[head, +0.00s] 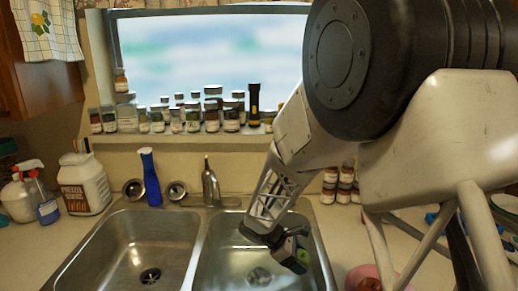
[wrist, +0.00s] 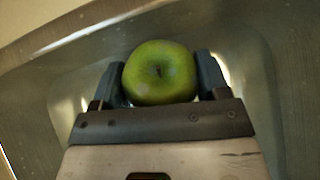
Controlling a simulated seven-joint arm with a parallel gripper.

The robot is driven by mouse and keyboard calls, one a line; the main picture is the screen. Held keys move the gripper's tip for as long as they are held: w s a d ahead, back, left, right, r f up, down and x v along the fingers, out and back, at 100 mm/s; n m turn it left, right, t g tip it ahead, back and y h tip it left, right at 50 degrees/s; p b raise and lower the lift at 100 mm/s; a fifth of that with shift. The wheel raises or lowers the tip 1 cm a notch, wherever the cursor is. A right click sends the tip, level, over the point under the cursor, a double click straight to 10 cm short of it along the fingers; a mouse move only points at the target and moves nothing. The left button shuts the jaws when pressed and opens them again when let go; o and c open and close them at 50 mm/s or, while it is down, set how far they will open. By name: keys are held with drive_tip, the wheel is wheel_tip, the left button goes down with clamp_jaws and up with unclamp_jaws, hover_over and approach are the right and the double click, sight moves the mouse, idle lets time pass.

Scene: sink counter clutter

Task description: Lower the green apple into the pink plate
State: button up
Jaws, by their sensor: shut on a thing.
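My gripper (wrist: 160,88) is shut on the green apple (wrist: 158,72), with one finger on each side of it in the wrist view. In the head view my gripper (head: 290,250) is over the right sink basin, and a small part of the apple (head: 303,257) shows at its fingers. The pink plate (head: 368,275) is on the counter right of the sink, at the bottom of the head view. It is partly hidden by my arm and cut off by the picture's edge. Something reddish-brown is in it.
The double sink (head: 130,245) has a faucet (head: 210,185) behind it. A blue bottle (head: 150,178) and a white tub (head: 85,185) stand at the back left. Several jars line the windowsill (head: 190,140). More jars (head: 340,182) stand on the counter behind my arm.

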drive_tip(key=s+d+r, duration=0.6)
drive_tip(key=d+r, duration=0.4)
drive_tip(key=d, duration=0.1)
drive_tip(key=s+d+r, duration=0.7)
drive_tip(key=d+r, duration=0.2)
drive_tip(key=d, duration=0.2)
drive_tip(key=shift+s+d+r, duration=0.25)
drive_tip(key=shift+d+r, duration=0.05)
drive_tip(key=shift+r, duration=0.1)
drive_tip(key=shift+f, duration=0.15)
drive_tip(key=shift+f, duration=4.9)
drive_tip(key=shift+d, duration=0.4)
drive_tip(key=shift+f, duration=1.1)
